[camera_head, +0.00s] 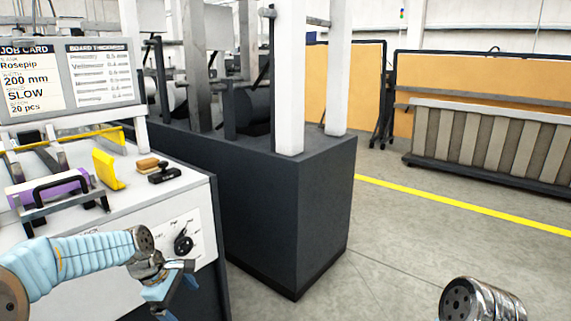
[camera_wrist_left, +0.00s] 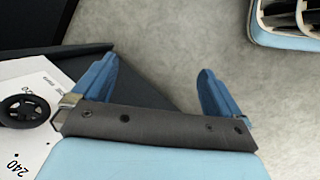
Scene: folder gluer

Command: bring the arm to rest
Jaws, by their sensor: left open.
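My left arm comes in from the left in the head view, in front of the machine's white control panel. My left gripper (camera_head: 176,299) points downward near the panel's lower right corner. In the left wrist view the left gripper (camera_wrist_left: 158,92) shows two blue fingers spread wide apart with nothing between them. Grey floor lies beyond the fingers. A black dial (camera_head: 184,244) on the panel is just above the gripper in the head view, and it also shows in the left wrist view (camera_wrist_left: 24,110), apart from the fingers. My right gripper is not in view.
The machine top holds a yellow block (camera_head: 107,169), a black-handled stamp (camera_head: 164,173) and a purple piece (camera_head: 55,190) under a black handle. A job card (camera_head: 27,78) stands behind. A dark cabinet (camera_head: 290,215) is to the right; open floor (camera_head: 420,235) lies beyond.

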